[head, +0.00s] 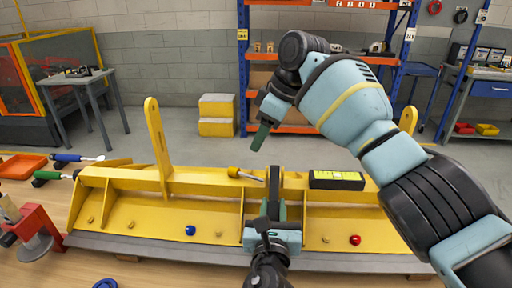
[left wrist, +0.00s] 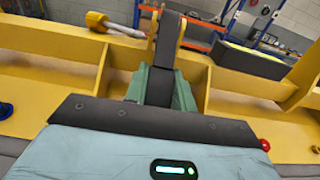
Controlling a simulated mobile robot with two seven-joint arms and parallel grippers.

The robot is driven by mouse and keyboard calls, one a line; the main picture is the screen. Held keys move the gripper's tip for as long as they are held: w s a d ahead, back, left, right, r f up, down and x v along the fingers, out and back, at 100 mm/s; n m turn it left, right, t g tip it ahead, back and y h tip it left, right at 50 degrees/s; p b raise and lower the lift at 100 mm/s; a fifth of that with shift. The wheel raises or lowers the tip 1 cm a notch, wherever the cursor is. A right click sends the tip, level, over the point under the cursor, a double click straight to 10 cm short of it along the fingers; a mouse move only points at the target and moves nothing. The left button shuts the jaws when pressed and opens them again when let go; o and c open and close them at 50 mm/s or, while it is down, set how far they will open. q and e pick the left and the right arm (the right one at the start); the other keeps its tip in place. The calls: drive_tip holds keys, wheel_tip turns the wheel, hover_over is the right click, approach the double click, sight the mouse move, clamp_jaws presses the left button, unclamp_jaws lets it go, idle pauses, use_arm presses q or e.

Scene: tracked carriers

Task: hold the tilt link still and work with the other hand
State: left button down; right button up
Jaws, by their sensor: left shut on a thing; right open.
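The tilt link (head: 274,184) is a dark upright bar at the middle of a long yellow frame (head: 120,178). My left gripper (head: 272,212) is shut on it from the near side. In the left wrist view the green fingers (left wrist: 163,88) press on both sides of the dark link (left wrist: 166,45); its lower end is hidden behind the gripper. My right gripper (head: 263,122) hangs open and empty in the air, above and a little left of the link. A yellow-handled tool (head: 240,173) lies on the frame just left of the link, its shaft pointing toward it.
A black and yellow-green level (head: 337,180) lies on the frame right of the link. A blue knob (head: 190,230) and a red knob (head: 355,240) sit on its front plate. A yellow upright (head: 157,145) rises at left. Screwdrivers (head: 78,157) and an orange tray (head: 22,166) lie far left.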

use_arm(q)
drive_tip(key=c, duration=1.1)
unclamp_jaws()
drive_tip(key=shift+s, duration=0.1)
drive_tip(key=s, duration=1.2)
